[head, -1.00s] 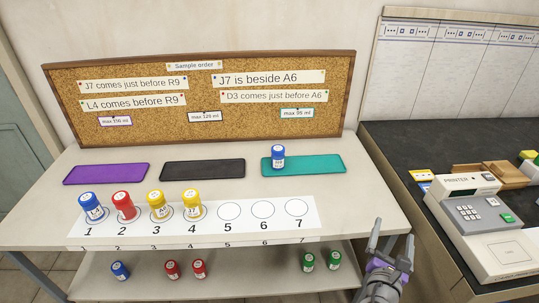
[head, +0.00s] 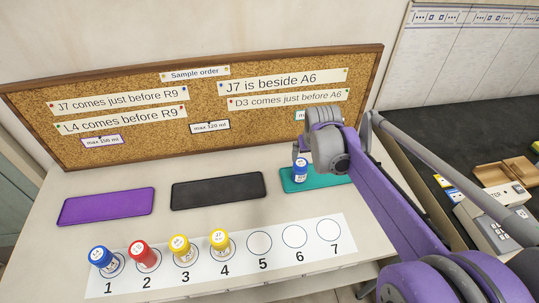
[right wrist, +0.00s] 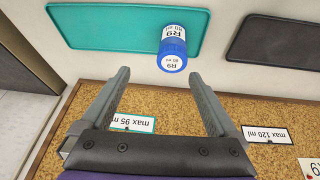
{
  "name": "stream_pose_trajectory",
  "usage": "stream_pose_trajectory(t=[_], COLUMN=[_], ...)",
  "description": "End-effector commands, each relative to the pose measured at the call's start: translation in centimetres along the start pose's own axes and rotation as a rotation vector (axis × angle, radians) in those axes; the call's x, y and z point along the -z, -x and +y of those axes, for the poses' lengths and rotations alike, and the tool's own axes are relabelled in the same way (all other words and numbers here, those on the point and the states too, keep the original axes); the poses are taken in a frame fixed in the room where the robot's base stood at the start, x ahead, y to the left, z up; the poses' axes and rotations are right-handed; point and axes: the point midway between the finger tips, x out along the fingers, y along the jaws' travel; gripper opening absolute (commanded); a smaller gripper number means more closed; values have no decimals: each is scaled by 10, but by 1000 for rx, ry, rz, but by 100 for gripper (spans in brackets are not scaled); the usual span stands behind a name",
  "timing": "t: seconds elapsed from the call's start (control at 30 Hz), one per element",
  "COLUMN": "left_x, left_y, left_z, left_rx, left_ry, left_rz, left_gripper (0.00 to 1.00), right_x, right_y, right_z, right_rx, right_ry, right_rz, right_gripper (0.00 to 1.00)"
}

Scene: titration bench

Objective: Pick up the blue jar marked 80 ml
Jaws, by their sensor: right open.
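A blue jar (head: 301,170) stands upright on the teal tray (head: 322,183). In the right wrist view the blue jar (right wrist: 173,48) has a white label reading R9, with small volume print that looks like 80 ml. My right gripper (head: 303,149) is above and close to the jar in the head view, its fingers mostly hidden behind its own body. In the right wrist view my right gripper (right wrist: 160,76) is open and empty. The jar is just beyond the fingertips, nearer the right finger. My left gripper is not in view.
A blue jar (head: 101,258), a red jar (head: 145,255) and two yellow jars (head: 181,249) stand on spots 1 to 4 of the numbered strip (head: 345,258). Purple (head: 105,206) and black (head: 218,191) trays are empty. The cork board (head: 150,95) stands close behind.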

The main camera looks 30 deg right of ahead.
Motion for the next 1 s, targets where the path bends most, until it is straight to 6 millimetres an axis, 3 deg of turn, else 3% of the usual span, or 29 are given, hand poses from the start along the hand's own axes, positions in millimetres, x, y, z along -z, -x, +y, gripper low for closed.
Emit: stream_pose_trajectory(t=[0.13,0.4,1.0], left_x=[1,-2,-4], left_y=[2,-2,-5], left_z=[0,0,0], left_rx=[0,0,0], left_ry=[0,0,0], left_rz=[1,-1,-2], left_gripper=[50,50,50], right_x=[3,2,-4], right_y=[-2,-43,-103], right_z=[-6,-9,-15], right_rx=[46,47,46], right_ry=[-66,-65,-63], right_rz=[-15,-15,-13], right_gripper=[95,95,95])
